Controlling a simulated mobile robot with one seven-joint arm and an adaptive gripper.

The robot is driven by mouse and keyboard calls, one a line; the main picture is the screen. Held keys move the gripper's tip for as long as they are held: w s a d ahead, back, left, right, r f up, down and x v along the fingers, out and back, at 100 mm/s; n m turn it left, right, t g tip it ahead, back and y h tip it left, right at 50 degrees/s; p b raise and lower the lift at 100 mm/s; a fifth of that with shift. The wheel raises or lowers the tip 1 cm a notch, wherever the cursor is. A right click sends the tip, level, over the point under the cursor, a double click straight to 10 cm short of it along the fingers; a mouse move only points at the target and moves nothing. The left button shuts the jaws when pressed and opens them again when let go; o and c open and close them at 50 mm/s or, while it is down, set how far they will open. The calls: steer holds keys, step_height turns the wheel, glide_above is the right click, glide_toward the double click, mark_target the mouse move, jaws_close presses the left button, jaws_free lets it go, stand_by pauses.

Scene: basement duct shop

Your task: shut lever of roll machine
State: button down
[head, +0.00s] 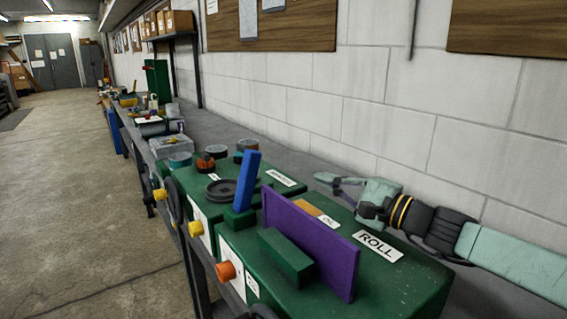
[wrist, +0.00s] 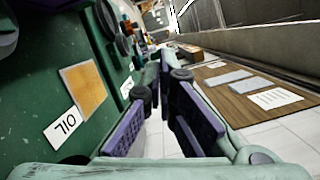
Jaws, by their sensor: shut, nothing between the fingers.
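The roll machine (head: 400,290) is a green box with a white ROLL label (head: 377,246) at the lower right of the head view. A purple upright plate (head: 325,250) stands on it, with a green block (head: 287,256) on its near side. A blue bar (head: 248,180), which looks like a lever, stands upright and slightly tilted on a green base at the machine's left end. I cannot tell which part is the named lever. My gripper (head: 322,182) is shut and empty above the machine's back edge, beyond the purple plate and apart from it. Its fingers meet in the wrist view (wrist: 166,65).
An orange patch and an OIL label (wrist: 65,126) lie on the green top. A second green machine (head: 285,170) with a round black wheel adjoins on the left. Orange and yellow knobs (head: 226,271) face the aisle. The block wall stands close behind my arm.

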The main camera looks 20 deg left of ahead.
mark_target(246, 185)
steer(key=shift+a, duration=0.1)
steer(key=shift+a, duration=0.1)
steer(key=w+a+r, duration=0.1)
steer(key=a+r, duration=0.1)
steer(key=a, duration=0.9)
steer(key=shift+a, duration=0.1)
